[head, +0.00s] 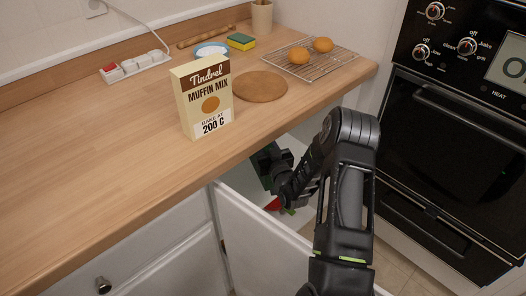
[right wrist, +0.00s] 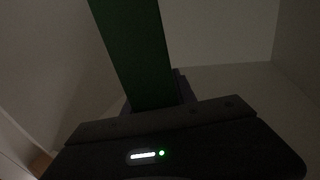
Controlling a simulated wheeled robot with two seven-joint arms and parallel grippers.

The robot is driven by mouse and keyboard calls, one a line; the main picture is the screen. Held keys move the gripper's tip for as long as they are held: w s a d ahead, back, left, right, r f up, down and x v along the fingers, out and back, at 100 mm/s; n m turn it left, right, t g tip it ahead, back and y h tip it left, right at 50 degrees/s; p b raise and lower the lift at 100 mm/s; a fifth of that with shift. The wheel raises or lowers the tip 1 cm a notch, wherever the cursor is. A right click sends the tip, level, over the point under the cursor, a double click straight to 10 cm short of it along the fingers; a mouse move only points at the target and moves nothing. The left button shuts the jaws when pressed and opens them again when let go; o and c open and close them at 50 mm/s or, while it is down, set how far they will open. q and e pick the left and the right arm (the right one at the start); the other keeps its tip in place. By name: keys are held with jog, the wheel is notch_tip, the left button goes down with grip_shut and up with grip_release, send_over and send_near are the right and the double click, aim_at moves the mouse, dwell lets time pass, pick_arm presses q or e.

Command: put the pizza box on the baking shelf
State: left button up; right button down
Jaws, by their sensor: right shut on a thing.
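My right arm reaches down past the counter edge into the open cabinet. My right gripper (head: 272,170) is partly hidden there by the arm and the counter edge. In the right wrist view it is shut on a dark green, flat, upright thing (right wrist: 138,50), which seems to be the pizza box. A small part of something red and green (head: 273,204) shows below the gripper in the head view. I cannot tell whether it is the same thing. I cannot make out a baking shelf. My left gripper is not in view.
The open white cabinet door (head: 258,240) stands close below my right arm. The black oven (head: 455,140) is shut, to the right. The counter holds a muffin mix box (head: 203,97), a round board (head: 260,86), a wire rack (head: 328,61) and a sponge (head: 241,41). The counter's left is clear.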

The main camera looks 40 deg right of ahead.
notch_tip(320, 180, down, 4)
dwell(0.4)
jog(key=shift+f, duration=0.1)
jog(key=shift+f+b, duration=0.1)
jog(key=shift+b, duration=0.3)
jog(key=c, duration=1)
grip_release()
jog(key=shift+s, duration=0.1)
